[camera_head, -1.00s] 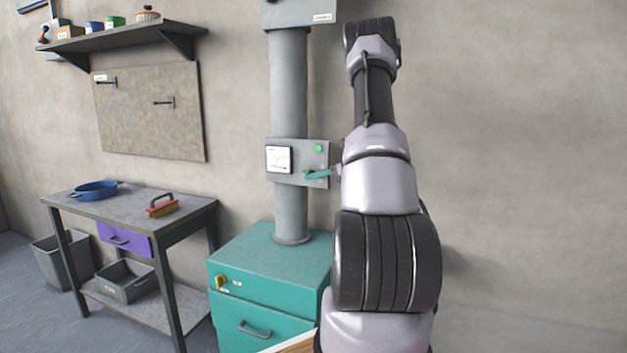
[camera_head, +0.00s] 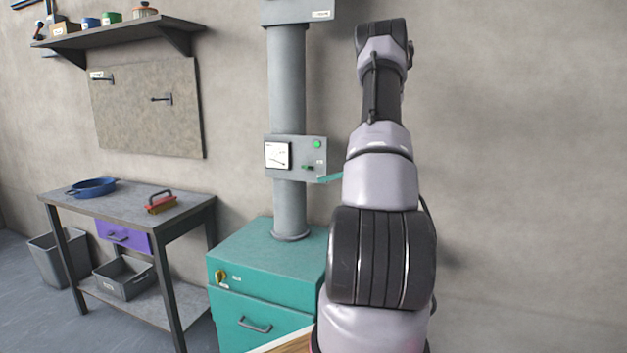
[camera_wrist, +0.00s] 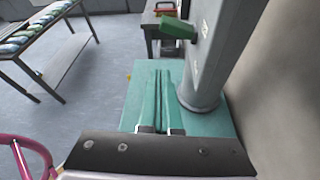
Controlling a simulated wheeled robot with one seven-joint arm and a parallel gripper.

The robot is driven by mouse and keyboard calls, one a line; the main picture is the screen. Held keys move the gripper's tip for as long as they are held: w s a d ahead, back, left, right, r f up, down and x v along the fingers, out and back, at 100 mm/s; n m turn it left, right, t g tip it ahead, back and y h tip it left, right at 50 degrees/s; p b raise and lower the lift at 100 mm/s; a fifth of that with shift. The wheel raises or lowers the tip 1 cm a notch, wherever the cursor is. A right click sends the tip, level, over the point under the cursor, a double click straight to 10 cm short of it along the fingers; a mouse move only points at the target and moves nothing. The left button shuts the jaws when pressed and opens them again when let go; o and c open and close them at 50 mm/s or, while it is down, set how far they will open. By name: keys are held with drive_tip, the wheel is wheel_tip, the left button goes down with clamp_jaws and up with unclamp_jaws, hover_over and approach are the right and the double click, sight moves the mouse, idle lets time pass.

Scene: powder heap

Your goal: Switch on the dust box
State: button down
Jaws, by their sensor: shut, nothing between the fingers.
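The dust box is a teal cabinet (camera_head: 270,262) with a grey column (camera_head: 288,80) rising from its top. The grey panel (camera_head: 298,142) on the column carries a white dial, a bright green lamp (camera_head: 317,144) and a small green switch (camera_head: 307,167). In the wrist view the switch (camera_wrist: 178,28) sticks out from the panel. My gripper (camera_wrist: 163,76) has teal fingers and is shut and empty, below the switch in that view. In the head view a teal finger (camera_head: 331,178) shows at the panel's lower right, apart from the switch; my arm hides the rest.
A yellow knob (camera_head: 220,276) and drawer handle are on the cabinet front. A shelf (camera_head: 120,34) is above. A pink ring (camera_wrist: 30,155) is near my wrist. The right wall is bare.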

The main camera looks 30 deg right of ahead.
drive_tip(key=shift+v, duration=2.05)
drive_tip(key=shift+d, duration=0.1)
drive_tip(key=s+a+r+n+g+h, duration=0.1)
drive_tip(key=s+a+r+n+g, duration=0.2)
drive_tip(key=a+r+n, duration=0.6)
drive_tip(key=s+a+r+n+g, duration=0.25)
drive_tip(key=s+a+r, duration=0.2)
drive_tip(key=a, duration=0.85)
drive_tip(key=s+a+r+n+t+h, duration=0.1)
drive_tip(key=s+a+r+n+h, duration=0.2)
drive_tip(key=s+a+n, duration=0.2)
drive_tip(key=s+a+r+n+t+h, duration=0.1)
drive_tip(key=s+a+r+n+h, duration=0.2)
drive_tip(key=s, duration=1)
drive_tip(key=shift+s+a+r+n, duration=0.45)
drive_tip(key=shift+a+n, duration=1.4)
drive_tip(key=shift+n, duration=1)
